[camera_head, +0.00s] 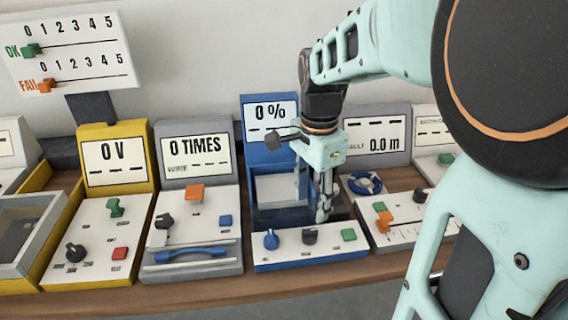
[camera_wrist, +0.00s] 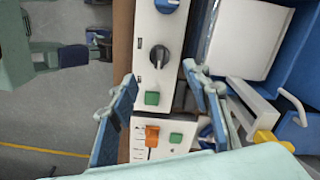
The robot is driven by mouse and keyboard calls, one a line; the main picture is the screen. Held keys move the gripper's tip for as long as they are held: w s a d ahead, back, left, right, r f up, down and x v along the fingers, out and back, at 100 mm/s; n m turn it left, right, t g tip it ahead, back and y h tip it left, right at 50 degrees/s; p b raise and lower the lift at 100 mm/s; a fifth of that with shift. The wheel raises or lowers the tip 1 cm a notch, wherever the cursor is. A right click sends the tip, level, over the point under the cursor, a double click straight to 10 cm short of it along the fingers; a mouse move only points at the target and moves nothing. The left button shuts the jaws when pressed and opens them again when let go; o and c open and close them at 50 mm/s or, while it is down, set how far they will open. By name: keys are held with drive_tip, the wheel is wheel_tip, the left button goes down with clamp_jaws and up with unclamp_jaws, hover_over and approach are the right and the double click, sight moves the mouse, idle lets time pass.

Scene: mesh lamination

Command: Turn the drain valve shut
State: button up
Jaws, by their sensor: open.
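No part is legibly labelled as the drain valve. The blue station (camera_head: 262,150) reads "0 %" and has a blue knob (camera_head: 271,240), a black knob (camera_head: 309,236) and a green button (camera_head: 348,235) on its front panel. The wrist view shows the same blue knob (camera_wrist: 167,4), black knob (camera_wrist: 159,56) and green button (camera_wrist: 152,98). Also there, a pale bar with a yellow end piece (camera_wrist: 265,141) lies right of my fingers. My gripper (camera_head: 322,208) points down at this station, behind the panel controls. In the wrist view my gripper (camera_wrist: 165,103) has its fingers spread, with nothing held.
A station with a blue ring (camera_head: 364,183) and orange sliders stands to the right. The "0 TIMES" station (camera_head: 195,143) with a blue handle and the yellow "0 V" station (camera_head: 114,160) stand to the left. The wooden bench edge (camera_head: 200,298) runs along the front.

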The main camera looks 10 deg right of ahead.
sight(310, 230)
wheel_tip(310, 230, down, 10)
drive_tip(key=shift+f+b, duration=0.1)
drive_tip(key=shift+b, duration=0.45)
drive_tip(key=c, duration=1.2)
